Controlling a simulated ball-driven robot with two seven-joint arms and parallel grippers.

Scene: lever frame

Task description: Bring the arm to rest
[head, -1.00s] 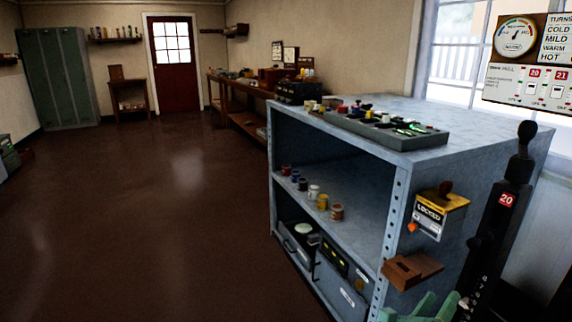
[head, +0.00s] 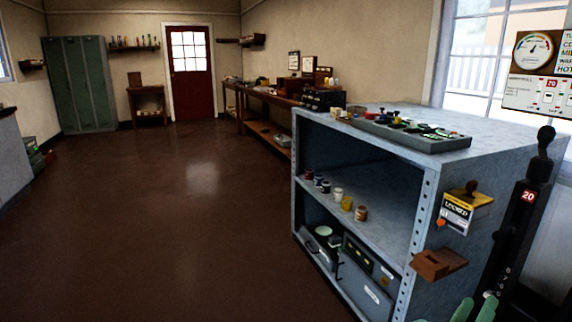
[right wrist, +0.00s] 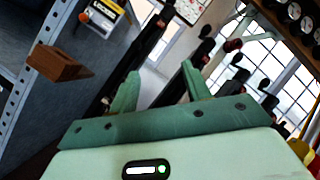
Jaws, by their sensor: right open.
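My right gripper (head: 474,310) is at the bottom right edge of the head view, with only its green fingertips showing. In the right wrist view its two green fingers (right wrist: 160,88) stand apart with nothing between them. A black lever (head: 540,160) with a red "20" tag stands upright beside the shelf, right of and above the fingertips. In the right wrist view several dark levers (right wrist: 200,52) stand beyond the fingers, apart from them as far as I can tell. My left gripper is not in view.
A blue-grey metal shelf (head: 428,185) stands close by, with a tray of parts (head: 410,133) on top. A yellow "LOCKED" box (head: 458,212) and a brown wooden block (head: 438,264) are on its side. A gauge board (head: 538,75) hangs at upper right. The brown floor (head: 170,210) at left is clear.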

